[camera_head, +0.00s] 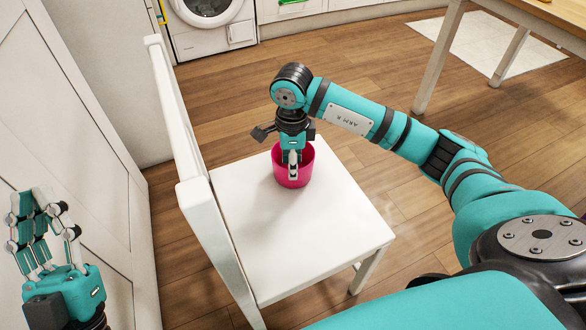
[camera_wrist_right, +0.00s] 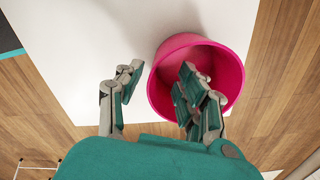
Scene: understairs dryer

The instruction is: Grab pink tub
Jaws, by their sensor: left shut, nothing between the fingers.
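The pink tub (camera_head: 292,178) stands upright on the seat of a white chair (camera_head: 335,225). My right gripper (camera_head: 293,158) points down over the tub, its fingers partly in front of the opening. In the right wrist view the tub (camera_wrist_right: 235,75) lies right of centre. There the right gripper (camera_wrist_right: 158,82) is open, one finger outside the tub's left rim and the other fingers over its opening. Whether they touch the wall cannot be told. My left gripper (camera_head: 42,225) is shut and empty at the lower left, away from the chair.
The chair's backrest (camera_head: 190,170) rises just left of the tub. A white washing machine (camera_head: 210,20) stands at the back. A wooden table (camera_head: 445,50) and a pale rug (camera_head: 490,45) are at the upper right. A white panelled wall is at the left.

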